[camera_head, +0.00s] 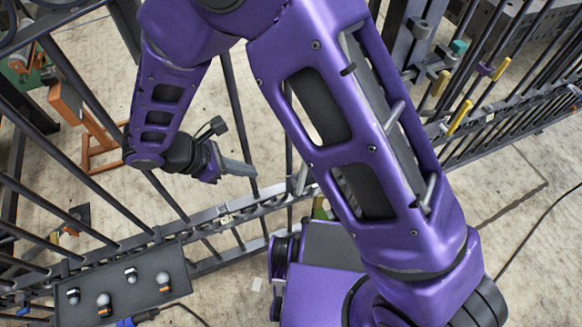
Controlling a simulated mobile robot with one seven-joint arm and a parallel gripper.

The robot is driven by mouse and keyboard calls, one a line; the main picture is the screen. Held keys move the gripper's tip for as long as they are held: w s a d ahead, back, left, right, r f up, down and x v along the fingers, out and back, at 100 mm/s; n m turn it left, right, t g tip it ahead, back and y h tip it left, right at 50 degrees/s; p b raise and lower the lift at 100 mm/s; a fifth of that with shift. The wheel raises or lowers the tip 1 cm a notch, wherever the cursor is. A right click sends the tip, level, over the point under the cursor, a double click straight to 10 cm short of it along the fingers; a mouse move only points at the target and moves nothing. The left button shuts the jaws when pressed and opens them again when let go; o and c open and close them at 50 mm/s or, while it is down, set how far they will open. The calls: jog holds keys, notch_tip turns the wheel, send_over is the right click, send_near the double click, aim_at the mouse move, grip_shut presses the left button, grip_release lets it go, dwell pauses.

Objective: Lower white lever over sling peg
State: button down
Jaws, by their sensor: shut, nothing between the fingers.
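My gripper (240,169) is at left of centre, in front of the dark gate bars, with its grey fingers shut and empty. A small pale lever-like piece (301,179) stands near the gate rail, right of my gripper and apart from it. It is partly beside my purple arm, and I cannot tell if it is the white lever. A small whitish fitting (226,219) sits on the rail below my gripper. I cannot make out the sling peg; my arm hides part of the gate.
A dark tray (130,306) with several small knobs is at lower left. An orange frame (82,120) stands at left. Yellow handles (459,118) and a teal block (458,46) are on the gate at upper right. A cable (530,232) lies on the pale floor.

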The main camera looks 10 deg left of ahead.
jog(key=b, duration=0.1)
send_near(300, 175)
notch_tip(300, 175, down, 4)
jog(key=d, duration=0.1)
jog(key=w+d, duration=0.1)
jog(key=shift+w+d+f, duration=0.25)
jog(key=shift+d, duration=0.15)
jog(key=shift+w+d, duration=0.15)
jog(key=shift+d, duration=0.1)
